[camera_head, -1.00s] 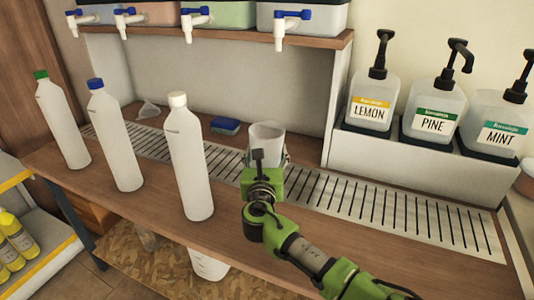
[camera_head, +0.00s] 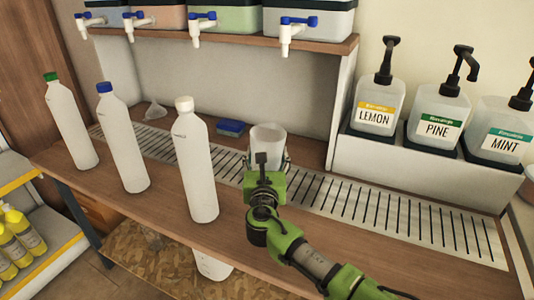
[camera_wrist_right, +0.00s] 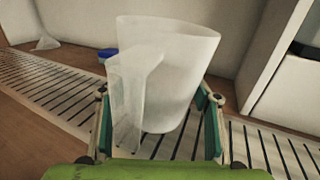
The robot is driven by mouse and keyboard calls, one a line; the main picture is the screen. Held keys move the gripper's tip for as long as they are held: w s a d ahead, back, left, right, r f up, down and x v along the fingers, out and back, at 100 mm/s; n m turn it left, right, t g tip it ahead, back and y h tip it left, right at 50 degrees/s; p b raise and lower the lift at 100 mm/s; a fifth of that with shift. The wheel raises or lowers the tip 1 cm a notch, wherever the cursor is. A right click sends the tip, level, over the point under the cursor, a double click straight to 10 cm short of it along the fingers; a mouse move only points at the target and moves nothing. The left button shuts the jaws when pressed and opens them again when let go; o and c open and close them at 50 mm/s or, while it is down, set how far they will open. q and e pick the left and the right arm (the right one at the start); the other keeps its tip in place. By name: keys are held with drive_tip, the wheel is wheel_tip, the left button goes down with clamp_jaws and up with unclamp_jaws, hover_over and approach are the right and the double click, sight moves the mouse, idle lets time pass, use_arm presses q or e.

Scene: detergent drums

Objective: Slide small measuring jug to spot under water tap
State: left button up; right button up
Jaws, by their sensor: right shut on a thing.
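The small measuring jug (camera_head: 267,138) is translucent white and stands upright on the slotted metal drain strip (camera_head: 400,217). My right gripper (camera_head: 268,160) is shut on the jug from the near side. In the right wrist view, its fingers lie on either side of the jug (camera_wrist_right: 185,75), whose handle faces the camera. White taps with blue levers hang from drums on the shelf above. The rightmost tap (camera_head: 286,38), on a greyish drum (camera_head: 310,20), is nearest above the jug, slightly to its right. Which tap is for water cannot be read. My left gripper is not in view.
White bottles stand to the left, the nearest (camera_head: 196,165) with a white cap. A blue sponge (camera_head: 230,127) lies close behind and left of the jug. Lemon (camera_head: 376,110), pine and mint dispensers stand on the right. The strip right of the jug is clear.

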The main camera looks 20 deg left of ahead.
drive_tip(key=shift+w+d+r, duration=0.1)
drive_tip(key=o, duration=2.1)
drive_tip(key=shift+o, duration=0.2)
drive_tip(key=shift+d, duration=0.1)
